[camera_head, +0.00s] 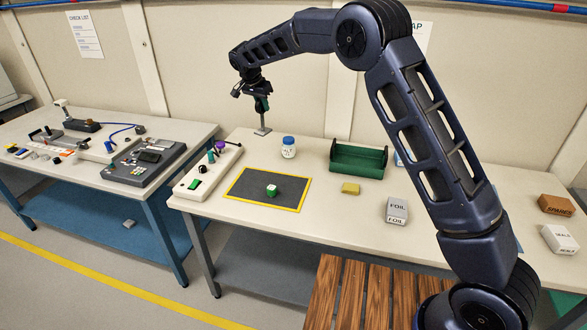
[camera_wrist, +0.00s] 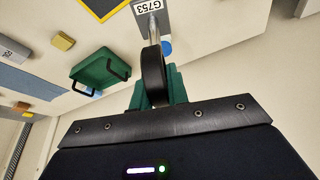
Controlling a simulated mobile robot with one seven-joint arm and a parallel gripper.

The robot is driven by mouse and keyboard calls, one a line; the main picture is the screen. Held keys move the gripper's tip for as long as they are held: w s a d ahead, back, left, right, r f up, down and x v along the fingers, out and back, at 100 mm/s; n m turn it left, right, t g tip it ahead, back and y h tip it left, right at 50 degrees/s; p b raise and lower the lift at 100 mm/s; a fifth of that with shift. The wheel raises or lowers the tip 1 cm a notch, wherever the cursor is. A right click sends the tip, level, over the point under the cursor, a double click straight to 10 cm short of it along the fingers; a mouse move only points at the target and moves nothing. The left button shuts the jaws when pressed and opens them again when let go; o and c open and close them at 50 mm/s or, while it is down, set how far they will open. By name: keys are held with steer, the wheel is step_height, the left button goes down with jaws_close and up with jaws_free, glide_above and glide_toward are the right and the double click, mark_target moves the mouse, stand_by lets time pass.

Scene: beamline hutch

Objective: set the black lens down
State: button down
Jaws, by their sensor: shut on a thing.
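The black lens (camera_wrist: 153,78) is a dark ring seen edge-on in the wrist view. It sits on a metal post (camera_wrist: 153,30) with a grey foot plate marked G753 (camera_wrist: 165,14). My gripper (camera_wrist: 157,90), with green fingers, is shut around the lens. In the head view my gripper (camera_head: 262,98) points down at the back of the right table (camera_head: 310,215). The post and foot plate (camera_head: 262,131) hang below it, behind the control panel and left of the blue-lidded jar. I cannot tell whether the foot touches the table.
Bare tabletop shows between mat and tray.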

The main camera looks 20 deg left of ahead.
steer(key=s+d+n+y, duration=0.1)
steer(key=d+n, duration=0.2)
steer(key=d, duration=1.4)
step_height(320, 180, down, 20)
steer(key=shift+s+d+f, duration=0.1)
steer(key=c, duration=1.4)
jaws_free()
steer(key=shift+f, duration=0.1)
steer(key=shift+o, duration=0.2)
steer(key=v, duration=1.2)
